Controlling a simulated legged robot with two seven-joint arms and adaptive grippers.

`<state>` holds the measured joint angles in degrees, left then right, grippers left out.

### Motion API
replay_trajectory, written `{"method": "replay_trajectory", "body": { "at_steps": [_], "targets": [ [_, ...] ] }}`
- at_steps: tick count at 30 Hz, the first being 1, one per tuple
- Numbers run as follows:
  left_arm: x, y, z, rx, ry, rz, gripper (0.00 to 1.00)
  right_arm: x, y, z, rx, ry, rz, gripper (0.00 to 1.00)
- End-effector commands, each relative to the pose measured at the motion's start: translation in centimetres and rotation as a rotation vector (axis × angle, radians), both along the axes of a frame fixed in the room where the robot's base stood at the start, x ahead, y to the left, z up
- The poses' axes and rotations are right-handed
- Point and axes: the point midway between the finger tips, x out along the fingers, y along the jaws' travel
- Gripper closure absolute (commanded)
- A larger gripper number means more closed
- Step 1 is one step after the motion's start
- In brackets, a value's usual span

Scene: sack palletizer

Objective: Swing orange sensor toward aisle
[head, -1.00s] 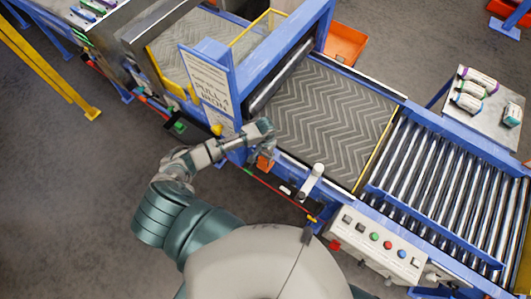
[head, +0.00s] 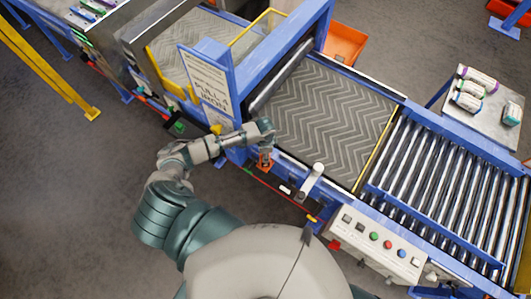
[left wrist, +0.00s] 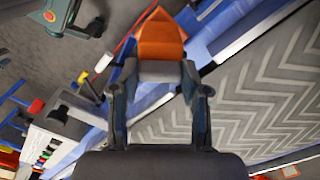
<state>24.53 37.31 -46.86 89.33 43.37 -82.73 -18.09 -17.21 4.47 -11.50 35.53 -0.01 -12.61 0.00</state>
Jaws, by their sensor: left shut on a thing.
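The orange sensor (head: 265,163) sits on the near blue side rail of the belt conveyor, left of a white-topped post. My left gripper (head: 266,149) reaches it from above, at the end of my left arm. In the left wrist view the orange sensor (left wrist: 161,38) points up, away from the palm, with a grey part at its base. The fingers of my left gripper (left wrist: 160,88) are shut on that base from both sides. In the head view the gripper hides part of the sensor. My right gripper is not in view.
A grey chevron belt (head: 325,115) lies beyond the rail, and steel rollers (head: 440,190) continue to the right. The white-topped post (head: 312,180) stands close by. A button panel (head: 375,243) is at the front right. A blue upright with a sign (head: 208,85) stands left of the sensor.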

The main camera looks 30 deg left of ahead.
Motion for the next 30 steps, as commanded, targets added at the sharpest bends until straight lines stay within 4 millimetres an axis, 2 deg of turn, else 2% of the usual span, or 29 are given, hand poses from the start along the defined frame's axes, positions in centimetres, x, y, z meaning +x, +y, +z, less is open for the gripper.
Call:
{"method": "replay_trajectory", "body": {
  "at_steps": [9,21,22,24,30],
  "targets": [
    [0.08,0.26,0.09,0.005,-0.001,-0.067,0.89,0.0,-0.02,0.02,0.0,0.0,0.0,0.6],
    [0.14,0.3,0.13,0.005,-0.002,-0.07,0.89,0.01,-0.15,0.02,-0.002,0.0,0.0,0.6],
    [0.15,0.31,0.14,0.005,-0.002,-0.07,0.47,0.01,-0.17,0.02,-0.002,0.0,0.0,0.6],
    [0.14,0.29,0.14,0.005,-0.002,-0.069,0.3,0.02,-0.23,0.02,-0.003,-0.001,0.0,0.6],
    [0.12,0.16,0.06,0.003,-0.001,-0.07,0.29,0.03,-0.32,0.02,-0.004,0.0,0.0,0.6]
  ]
}}
